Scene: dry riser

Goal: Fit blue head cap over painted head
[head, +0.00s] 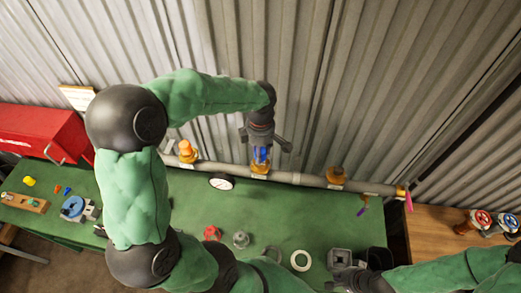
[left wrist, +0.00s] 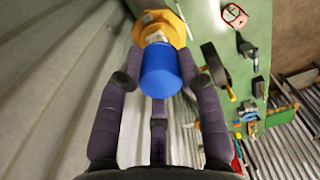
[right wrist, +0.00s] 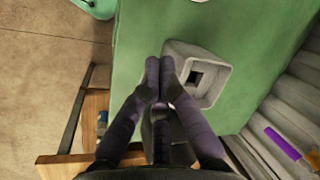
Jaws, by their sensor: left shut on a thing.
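My left gripper (head: 261,155) points down at the pipe, shut on the blue cap (head: 260,154). In the left wrist view the blue cap (left wrist: 161,70) is between the two fingers (left wrist: 161,58). An orange-yellow head fitting (head: 260,168) on the pipe is right below the cap. In the left wrist view this fitting (left wrist: 165,24) shows beyond the cap, with a pale part between them. I cannot tell whether the cap sits over the head or just above it. My right gripper (head: 345,275) is low at the bench front; its fingertips (right wrist: 160,75) are together and hold nothing visible.
The grey pipe (head: 310,180) runs along the corrugated wall, with other orange fittings (head: 187,150) (head: 336,178). A gauge (head: 221,182) is left of the cap. A grey square block (right wrist: 200,75) is beside my right fingertips. A white ring (head: 301,260) lies on the green bench (head: 285,215).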

